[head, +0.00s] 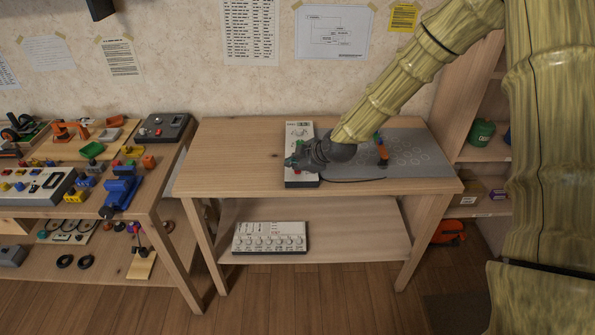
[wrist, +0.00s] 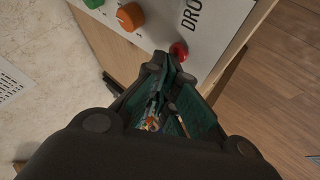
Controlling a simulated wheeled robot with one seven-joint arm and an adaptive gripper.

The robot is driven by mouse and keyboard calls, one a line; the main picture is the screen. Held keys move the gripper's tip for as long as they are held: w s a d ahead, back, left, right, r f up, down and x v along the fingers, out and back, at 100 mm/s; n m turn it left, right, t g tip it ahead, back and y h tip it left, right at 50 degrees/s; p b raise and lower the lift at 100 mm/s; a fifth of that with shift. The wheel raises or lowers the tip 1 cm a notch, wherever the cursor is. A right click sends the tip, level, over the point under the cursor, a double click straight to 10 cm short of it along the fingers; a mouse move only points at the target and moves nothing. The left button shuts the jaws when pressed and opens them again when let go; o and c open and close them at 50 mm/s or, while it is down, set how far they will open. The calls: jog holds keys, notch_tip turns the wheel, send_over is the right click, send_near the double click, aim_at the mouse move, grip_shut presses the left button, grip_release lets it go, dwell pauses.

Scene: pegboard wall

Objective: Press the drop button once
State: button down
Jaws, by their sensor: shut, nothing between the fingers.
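The white control panel (head: 299,180) lies on the wooden table, partly covered by my gripper (head: 292,161). In the wrist view the panel (wrist: 222,32) carries a red button (wrist: 179,51) near its edge, beside black lettering of which "DRO" shows. My gripper (wrist: 167,70) is shut and empty, with its fingertips right by the red button. The button's face is visible just past the tips; I cannot tell whether they touch it. In the head view the gripper hides the button.
An orange knob (wrist: 130,17) and a green knob (wrist: 94,3) sit on the panel near the button. A grey perforated board (head: 425,160) lies right of the panel. Another white panel (head: 270,238) rests on the lower shelf. The table's left part is clear.

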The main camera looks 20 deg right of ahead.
aim_at(295, 173)
jog(key=shift+f, duration=0.15)
dwell(0.5)
jog(key=shift+r+p, duration=0.5)
jog(key=shift+r, duration=0.3)
notch_tip(295, 173, up, 5)
jog(key=p, duration=0.3)
dwell(0.3)
jog(key=shift+f, duration=0.1)
dwell(0.6)
